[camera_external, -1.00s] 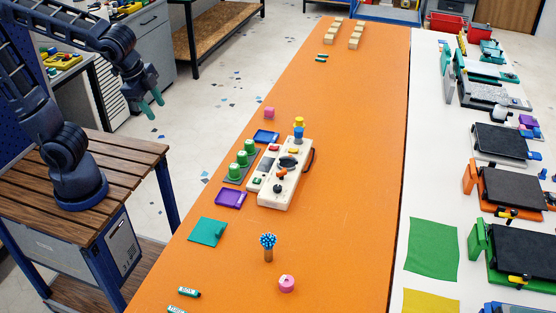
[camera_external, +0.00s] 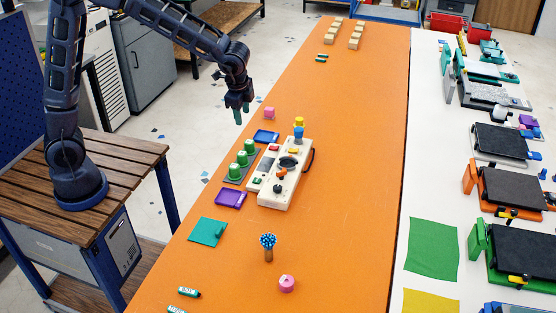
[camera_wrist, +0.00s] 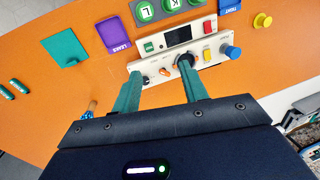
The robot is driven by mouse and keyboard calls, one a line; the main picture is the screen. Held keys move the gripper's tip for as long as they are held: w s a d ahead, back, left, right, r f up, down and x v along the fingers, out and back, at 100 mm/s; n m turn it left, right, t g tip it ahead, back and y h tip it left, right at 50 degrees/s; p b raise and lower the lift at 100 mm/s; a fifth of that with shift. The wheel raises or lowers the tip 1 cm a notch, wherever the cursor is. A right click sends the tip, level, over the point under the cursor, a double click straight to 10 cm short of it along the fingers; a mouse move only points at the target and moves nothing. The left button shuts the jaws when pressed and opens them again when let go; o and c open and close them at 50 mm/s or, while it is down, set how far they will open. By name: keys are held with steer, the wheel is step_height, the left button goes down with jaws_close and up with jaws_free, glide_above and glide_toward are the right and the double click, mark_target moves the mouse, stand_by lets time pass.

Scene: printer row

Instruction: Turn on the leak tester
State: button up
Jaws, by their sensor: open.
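The leak tester is most likely the cream box (camera_external: 284,178) on the orange table, with a dark screen, a green button, a red button, a black dial, an orange-and-black knob and a blue-and-yellow piece at its far end. In the wrist view the box (camera_wrist: 175,48) lies beyond the fingertips, with its green button (camera_wrist: 149,47) near the screen's left and its red button (camera_wrist: 208,26) at the right. My gripper (camera_external: 238,113) has teal fingers and hangs in the air above the table's left edge, apart from the box. In the wrist view my gripper (camera_wrist: 158,75) is open and empty.
Green lettered knobs (camera_external: 242,158) stand left of the box. A bundle of blue-tipped sticks (camera_external: 267,246) stands nearer. The table's right side is clear.

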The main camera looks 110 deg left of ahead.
steer(key=w+a+f+h, duration=0.1)
steer(key=w+a+f, duration=0.2)
steer(key=a+f, duration=0.55)
steer(key=h, duration=0.1)
glide_toward(271, 147)
steer(key=shift+n, duration=0.3)
step_height(271, 147, down, 8)
steer(key=shift+s+a+r, duration=0.1)
steer(key=shift+a+r, duration=0.05)
steer(key=shift+a, duration=0.05)
jaws_close()
